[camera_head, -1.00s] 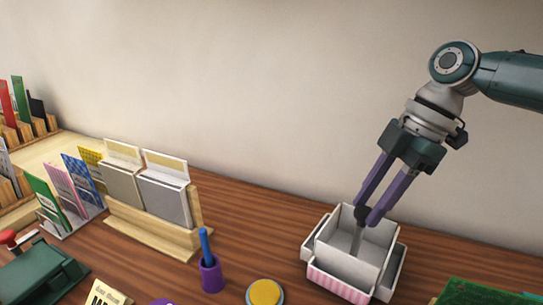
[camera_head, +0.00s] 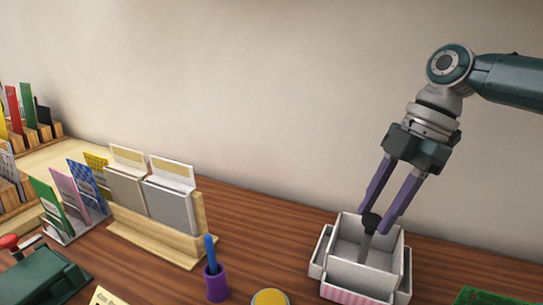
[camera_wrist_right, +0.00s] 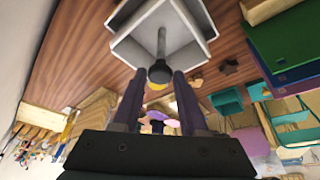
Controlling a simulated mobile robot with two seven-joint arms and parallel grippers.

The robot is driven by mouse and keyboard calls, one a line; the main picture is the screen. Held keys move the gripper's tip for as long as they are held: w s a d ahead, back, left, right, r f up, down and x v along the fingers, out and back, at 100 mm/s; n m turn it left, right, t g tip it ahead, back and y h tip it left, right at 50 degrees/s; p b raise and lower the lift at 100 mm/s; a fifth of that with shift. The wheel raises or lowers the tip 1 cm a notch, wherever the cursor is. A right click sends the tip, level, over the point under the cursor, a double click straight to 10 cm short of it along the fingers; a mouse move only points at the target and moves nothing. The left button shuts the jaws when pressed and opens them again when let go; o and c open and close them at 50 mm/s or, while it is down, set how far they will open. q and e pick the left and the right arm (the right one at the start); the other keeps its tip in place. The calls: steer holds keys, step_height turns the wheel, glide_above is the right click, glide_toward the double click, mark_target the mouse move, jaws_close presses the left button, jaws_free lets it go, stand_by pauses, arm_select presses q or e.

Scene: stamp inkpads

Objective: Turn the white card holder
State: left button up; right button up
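The white card holder (camera_head: 402,262) stands on the table at the right in the head view. It is a box of open compartments with a pink-striped front panel. A grey post with a black knob (camera_head: 371,222) rises from its middle. My right gripper (camera_head: 379,219) reaches down from the upper right, its two purple fingers on either side of the knob and apparently touching it. In the right wrist view the knob (camera_wrist_right: 160,72) sits between the fingertips, and the holder's pale walls (camera_wrist_right: 128,50) spread around the post. My left gripper is not in view.
A purple cup (camera_head: 216,283) with a blue pen and a yellow-topped round pad (camera_head: 270,299) stand left of the holder. A wooden rack (camera_head: 158,242) and a card stand (camera_head: 62,238) are farther left. The wall rises close behind.

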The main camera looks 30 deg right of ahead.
steer(key=o, duration=0.4)
steer(key=shift+c, duration=0.2)
steer(key=v, duration=1)
steer(key=shift+p, duration=0.3)
steer(key=shift+f, duration=0.1)
